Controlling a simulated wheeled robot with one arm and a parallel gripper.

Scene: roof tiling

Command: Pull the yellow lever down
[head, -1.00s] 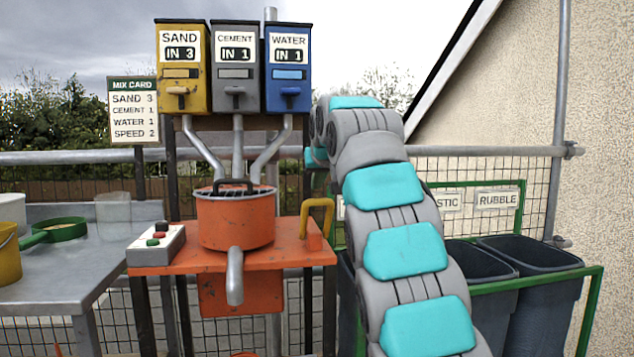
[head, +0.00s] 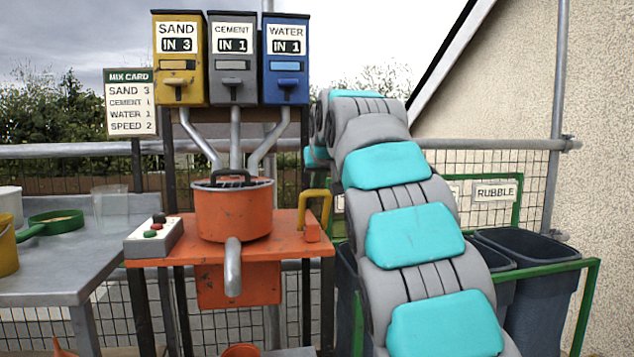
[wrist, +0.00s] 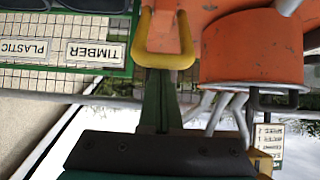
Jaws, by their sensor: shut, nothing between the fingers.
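The yellow lever (head: 327,205) is a bent handle on a small orange block at the right end of the orange mixer stand (head: 180,251). It stands up in the head view. In the wrist view, which is upside down, the yellow lever (wrist: 165,61) shows as a U-shaped bar. My gripper (wrist: 158,76) is shut and empty, its green fingers meeting the crossbar in the picture. I cannot tell whether they touch it. In the head view my arm hides the gripper.
The orange mixing drum (head: 236,215) stands left of the lever, with a control box (head: 154,241) beyond it. Sand, cement and water dispensers (head: 232,60) hang above. Dark bins (head: 540,290) stand at the right. A grey bench (head: 50,285) is at the left.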

